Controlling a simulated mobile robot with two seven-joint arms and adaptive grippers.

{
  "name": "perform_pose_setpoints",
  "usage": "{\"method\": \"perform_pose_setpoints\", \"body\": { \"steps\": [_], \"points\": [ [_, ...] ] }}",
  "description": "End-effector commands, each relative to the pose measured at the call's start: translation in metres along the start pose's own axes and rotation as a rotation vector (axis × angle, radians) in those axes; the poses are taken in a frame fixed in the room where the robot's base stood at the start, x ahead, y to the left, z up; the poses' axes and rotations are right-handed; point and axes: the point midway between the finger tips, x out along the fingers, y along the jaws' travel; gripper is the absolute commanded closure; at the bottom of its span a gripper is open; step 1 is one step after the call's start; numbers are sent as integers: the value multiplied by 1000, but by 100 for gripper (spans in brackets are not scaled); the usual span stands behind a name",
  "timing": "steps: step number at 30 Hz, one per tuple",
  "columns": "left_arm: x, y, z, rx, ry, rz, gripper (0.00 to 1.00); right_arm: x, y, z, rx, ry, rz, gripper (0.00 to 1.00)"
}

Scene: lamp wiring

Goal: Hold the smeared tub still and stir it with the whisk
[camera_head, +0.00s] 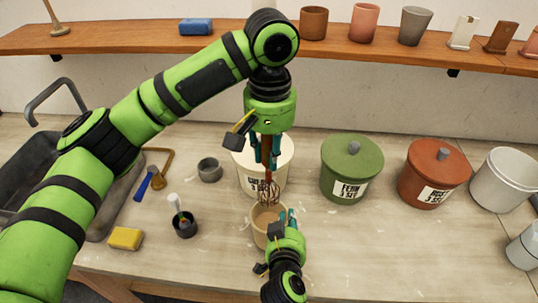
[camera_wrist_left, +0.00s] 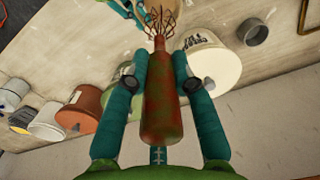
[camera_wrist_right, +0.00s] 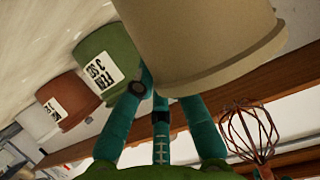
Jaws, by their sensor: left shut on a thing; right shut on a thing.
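The whisk (camera_head: 268,187) hangs wires down from my left gripper (camera_head: 266,152), which is shut on its red-brown handle (camera_wrist_left: 162,105). The beige tub (camera_head: 258,238) stands upright on the counter below. My right gripper (camera_head: 285,217) is shut on the tub's wall from the near right side; the wall fills the top of the right wrist view (camera_wrist_right: 205,35). The whisk wires show in the right wrist view (camera_wrist_right: 250,130), apart from the tub's rim. In the head view their tips are at the tub's mouth. Any smears are too small to tell.
A cream crock (camera_head: 283,165) stands right behind the tub. A green lidded crock (camera_head: 345,183) and a red-brown one (camera_head: 430,180) stand to the right. A grey cup (camera_head: 210,170), a dark cup (camera_head: 185,227) and a yellow sponge (camera_head: 125,238) are left.

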Motion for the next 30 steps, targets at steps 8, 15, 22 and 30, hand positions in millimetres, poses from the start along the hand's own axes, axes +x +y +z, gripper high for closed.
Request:
{"method": "perform_pose_setpoints", "body": {
  "steps": [8,15,22,30],
  "points": [
    [0,0,0,0,0,0,100,0,0,3,-1,-5,1,60],
    [0,0,0,0,0,0,100,0,0,1,0,-2,0,60],
    [0,0,0,0,0,0,100,-18,-1,2,1,-3,-2,60],
    [0,0,0,0,1,0,100,-76,0,3,2,-7,0,60]
  ]
}}
